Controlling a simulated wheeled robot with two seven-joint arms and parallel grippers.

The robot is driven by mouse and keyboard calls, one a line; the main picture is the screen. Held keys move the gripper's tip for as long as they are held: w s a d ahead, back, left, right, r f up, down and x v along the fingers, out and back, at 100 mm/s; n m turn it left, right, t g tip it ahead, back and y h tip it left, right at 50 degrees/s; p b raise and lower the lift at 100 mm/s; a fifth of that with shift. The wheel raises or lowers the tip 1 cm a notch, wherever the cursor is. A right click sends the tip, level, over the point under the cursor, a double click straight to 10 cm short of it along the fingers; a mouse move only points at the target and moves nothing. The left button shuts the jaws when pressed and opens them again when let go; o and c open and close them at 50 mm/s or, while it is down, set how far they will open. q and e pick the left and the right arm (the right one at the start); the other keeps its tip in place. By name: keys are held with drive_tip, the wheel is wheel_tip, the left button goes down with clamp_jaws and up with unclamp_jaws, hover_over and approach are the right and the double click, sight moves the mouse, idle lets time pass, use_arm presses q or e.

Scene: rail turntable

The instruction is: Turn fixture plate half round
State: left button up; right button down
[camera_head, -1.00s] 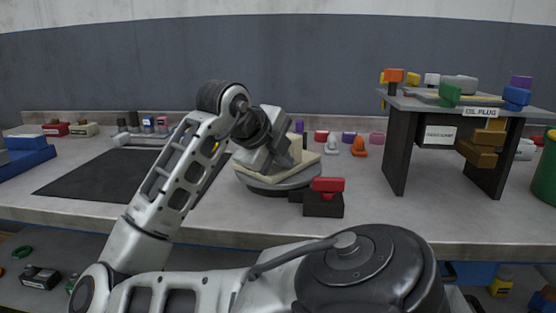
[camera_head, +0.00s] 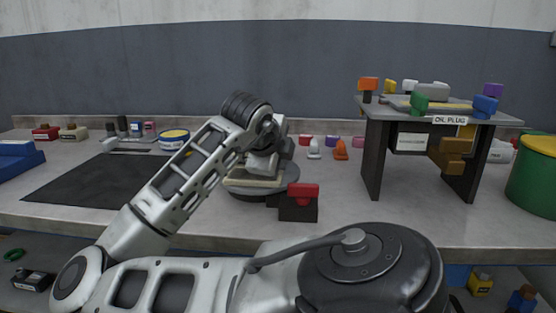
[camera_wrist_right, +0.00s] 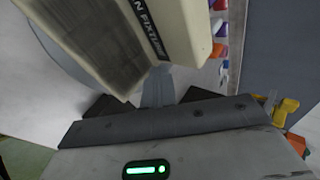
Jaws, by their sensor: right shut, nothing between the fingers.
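The cream fixture plate (camera_head: 252,181) lies on the round grey turntable (camera_head: 248,194) at mid-bench, mostly hidden by my right arm in the head view. In the right wrist view the cream fixture plate (camera_wrist_right: 120,35) fills the top, with a dark label ending in "N FIXTURE". My right gripper (camera_head: 264,165) is over the turntable. It is shut and empty; in the right wrist view its fingers (camera_wrist_right: 157,84) are close beside the plate's edge, and I cannot tell whether they touch. A black block with a red top (camera_head: 303,191) stands at the turntable's front right. My left gripper is not in view.
A dark mat (camera_head: 90,180) lies left of the turntable. A raised dark stand (camera_head: 375,155) with coloured pieces is to the right, beside a green bin (camera_head: 532,185). Small coloured pieces, including an orange one (camera_head: 341,150), stand behind the turntable.

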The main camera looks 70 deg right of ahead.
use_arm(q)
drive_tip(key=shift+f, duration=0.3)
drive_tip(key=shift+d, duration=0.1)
use_arm(e)
drive_tip(key=shift+s, duration=0.1)
drive_tip(key=shift+a, duration=0.15)
drive_tip(key=a, duration=0.2)
drive_tip(key=a+p, duration=0.1)
drive_tip(key=a, duration=0.1)
drive_tip(key=shift+s+a+r, duration=0.1)
drive_tip(key=shift+s+r, duration=0.2)
drive_tip(key=shift+s, duration=0.1)
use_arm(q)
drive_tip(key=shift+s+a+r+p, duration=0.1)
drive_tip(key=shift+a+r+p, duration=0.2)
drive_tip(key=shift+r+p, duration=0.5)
use_arm(e)
drive_tip(key=s+v, duration=0.1)
drive_tip(key=v, duration=0.8)
drive_tip(key=shift+s, duration=0.4)
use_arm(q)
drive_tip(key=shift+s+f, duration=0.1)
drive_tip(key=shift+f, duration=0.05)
